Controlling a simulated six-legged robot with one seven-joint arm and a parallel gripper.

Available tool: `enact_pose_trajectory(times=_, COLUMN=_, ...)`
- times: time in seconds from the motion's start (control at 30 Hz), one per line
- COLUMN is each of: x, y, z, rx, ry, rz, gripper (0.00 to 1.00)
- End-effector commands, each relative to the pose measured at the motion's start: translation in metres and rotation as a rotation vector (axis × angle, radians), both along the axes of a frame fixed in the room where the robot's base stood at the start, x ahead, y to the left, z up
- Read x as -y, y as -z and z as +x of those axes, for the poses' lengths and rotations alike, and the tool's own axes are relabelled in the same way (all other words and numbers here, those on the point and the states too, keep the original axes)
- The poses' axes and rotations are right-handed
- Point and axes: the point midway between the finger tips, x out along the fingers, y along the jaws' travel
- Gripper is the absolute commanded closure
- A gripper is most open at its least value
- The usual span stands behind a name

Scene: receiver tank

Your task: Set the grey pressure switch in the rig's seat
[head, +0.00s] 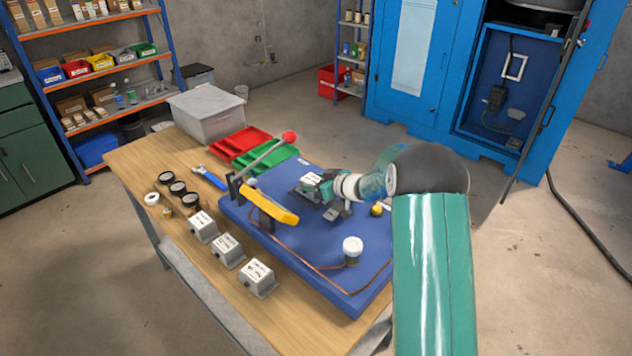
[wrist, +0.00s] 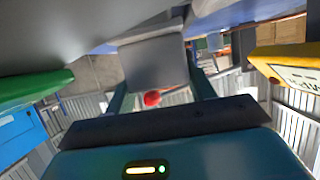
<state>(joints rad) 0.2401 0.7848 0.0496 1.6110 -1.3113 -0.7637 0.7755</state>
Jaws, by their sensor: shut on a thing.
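My gripper (head: 325,193) is at the end of my green arm, over the far middle of the blue rig board (head: 317,268). It is shut on a grey pressure switch (head: 311,181) with a white label on top. In the wrist view the grey body of the switch (wrist: 153,66) sits between the two fingers of my gripper (wrist: 158,72). A dark bracket shows under and beside the held switch; I cannot tell whether it is the seat or whether the switch touches it. My gripper and the switch hide most of that spot.
A red-knobbed lever (head: 266,157) and a yellow handle (head: 282,215) stand just left of my gripper. A white-capped fitting (head: 352,246) and copper pipe are nearer. Three grey boxes (head: 228,249) line the wooden table (head: 185,260). Red (head: 238,145) and green (head: 263,160) trays lie behind.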

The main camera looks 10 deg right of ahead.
Motion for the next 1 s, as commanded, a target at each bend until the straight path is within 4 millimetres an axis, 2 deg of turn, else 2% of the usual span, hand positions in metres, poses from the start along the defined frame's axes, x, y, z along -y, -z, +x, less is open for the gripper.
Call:
enact_pose_trajectory(times=0.83, x=0.0, y=0.01, z=0.0, rx=0.001, ry=0.0, rz=0.0, gripper=0.79)
enact_pose_trajectory(times=0.87, x=0.0, y=0.01, z=0.0, rx=0.001, ry=0.0, rz=0.0, gripper=0.4)
enact_pose_trajectory(times=0.97, x=0.0, y=0.01, z=0.0, rx=0.001, ry=0.0, rz=0.001, gripper=0.2)
enact_pose_trajectory(times=1.0, x=0.0, y=0.01, z=0.0, rx=0.001, ry=0.0, rz=0.001, gripper=0.2)
